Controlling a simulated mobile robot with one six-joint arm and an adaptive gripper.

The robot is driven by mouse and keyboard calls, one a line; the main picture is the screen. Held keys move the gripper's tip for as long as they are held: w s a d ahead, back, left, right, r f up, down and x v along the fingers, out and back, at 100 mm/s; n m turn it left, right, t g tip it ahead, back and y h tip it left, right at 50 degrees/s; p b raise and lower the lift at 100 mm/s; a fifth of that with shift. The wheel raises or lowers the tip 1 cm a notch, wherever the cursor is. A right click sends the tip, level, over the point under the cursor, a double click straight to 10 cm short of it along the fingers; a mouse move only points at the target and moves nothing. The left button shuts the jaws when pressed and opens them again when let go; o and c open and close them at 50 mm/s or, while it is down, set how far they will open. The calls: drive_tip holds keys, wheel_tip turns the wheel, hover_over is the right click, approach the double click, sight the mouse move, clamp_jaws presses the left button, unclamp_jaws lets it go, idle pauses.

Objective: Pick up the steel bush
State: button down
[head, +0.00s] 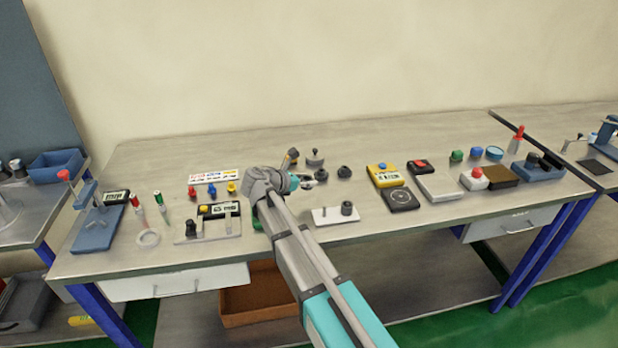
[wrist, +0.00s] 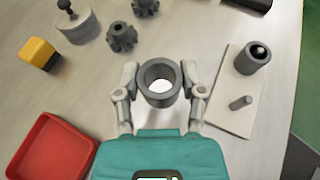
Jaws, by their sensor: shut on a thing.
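The steel bush (wrist: 160,101) is a short, thick grey ring with an open hole through it. In the wrist view it sits upright between the two fingers of my gripper (wrist: 161,76), which are shut on its outer sides. In the head view my gripper (head: 307,179) is over the middle of the bench, and the bush is small and partly hidden there. I cannot tell whether the bush touches the bench top.
A white plate (wrist: 227,107) with a grey cylinder (wrist: 249,63) and a short pin (wrist: 240,102) lies close on the right. Dark toothed knobs (wrist: 121,38) and a knobbed weight (wrist: 77,27) stand beyond. A red tray (wrist: 52,148) is at lower left.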

drive_tip(key=s+a+r+p, duration=0.5)
drive_tip(key=s+r+p, duration=0.1)
drive_tip(key=s, duration=0.4)
drive_tip(key=shift+s+a+r, duration=0.2)
drive_tip(key=shift+a+r, duration=0.15)
drive_tip(key=shift+r, duration=0.35)
